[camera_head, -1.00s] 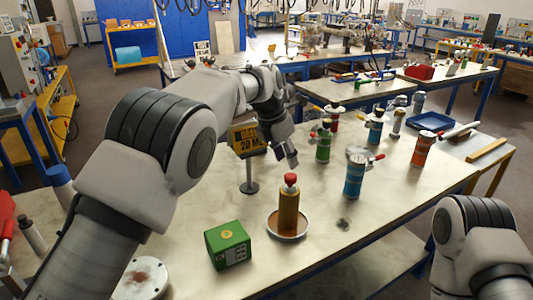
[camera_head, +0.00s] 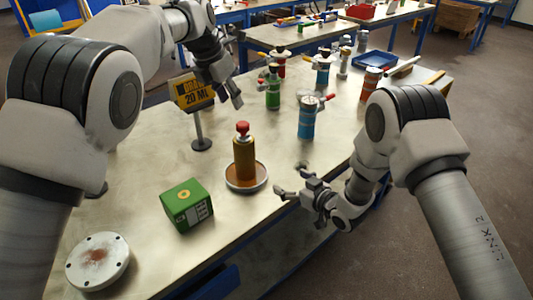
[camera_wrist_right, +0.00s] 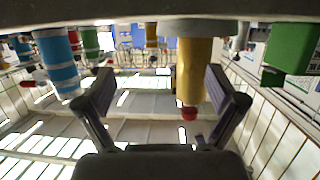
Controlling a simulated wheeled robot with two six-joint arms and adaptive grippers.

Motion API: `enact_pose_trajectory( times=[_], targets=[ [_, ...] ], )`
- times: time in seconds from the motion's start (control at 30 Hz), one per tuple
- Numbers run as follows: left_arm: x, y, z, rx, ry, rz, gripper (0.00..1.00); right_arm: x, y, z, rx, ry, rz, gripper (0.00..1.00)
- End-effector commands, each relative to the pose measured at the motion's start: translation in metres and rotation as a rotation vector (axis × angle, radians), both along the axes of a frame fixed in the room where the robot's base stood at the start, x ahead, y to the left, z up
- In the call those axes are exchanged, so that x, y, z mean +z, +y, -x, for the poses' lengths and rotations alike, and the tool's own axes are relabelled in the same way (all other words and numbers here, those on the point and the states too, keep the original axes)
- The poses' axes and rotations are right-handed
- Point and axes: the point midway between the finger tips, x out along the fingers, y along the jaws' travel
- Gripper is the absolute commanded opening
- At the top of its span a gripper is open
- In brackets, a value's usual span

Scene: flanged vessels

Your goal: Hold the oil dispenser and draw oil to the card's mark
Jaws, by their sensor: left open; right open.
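The oil dispenser (camera_head: 244,158), an amber bottle with a red top, stands upright on a round brown saucer (camera_head: 246,188). It shows upside down in the right wrist view (camera_wrist_right: 191,70), between the fingers' directions but nearer the right-hand finger. The yellow card (camera_head: 192,92) reads "20 ML", its upper word partly unclear, on a dark post behind the dispenser. My left gripper (camera_head: 230,100) is open beside the card, pointing down, empty. My right gripper (camera_head: 290,186) is open and empty, to the right of the saucer near the table's front edge, apart from the dispenser.
A green box (camera_head: 186,206) sits left of the saucer, and a white flanged disc (camera_head: 98,262) at front left. A blue canister (camera_head: 307,118), a green one (camera_head: 273,88) and an orange one (camera_head: 370,82) stand behind. A blue tray (camera_head: 374,62) lies farther back.

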Motion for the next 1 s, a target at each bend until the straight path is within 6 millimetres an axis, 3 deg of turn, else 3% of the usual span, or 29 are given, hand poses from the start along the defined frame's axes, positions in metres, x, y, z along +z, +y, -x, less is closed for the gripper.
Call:
enact_pose_trajectory(
  times=[0.1,0.2,0.3,0.7,1.0],
  targets=[
    [0.0,0.0,0.0,0.0,0.0,0.0,0.42,0.048,0.037,-0.024,0.148,-0.131,-0.105,0.94],
    [0.0,0.0,0.0,0.0,0.0,0.0,0.42,0.073,0.058,-0.03,0.241,-0.187,-0.161,0.94],
    [0.0,0.0,0.0,0.0,0.0,0.0,0.42,0.084,0.068,-0.032,0.285,-0.208,-0.185,0.94],
    [0.0,0.0,0.0,0.0,0.0,0.0,0.42,0.084,0.116,-0.073,0.29,-0.209,-0.187,0.94],
    [0.0,0.0,0.0,0.0,0.0,0.0,0.42,0.084,0.125,-0.082,0.286,-0.206,-0.188,0.94]
  ],
)
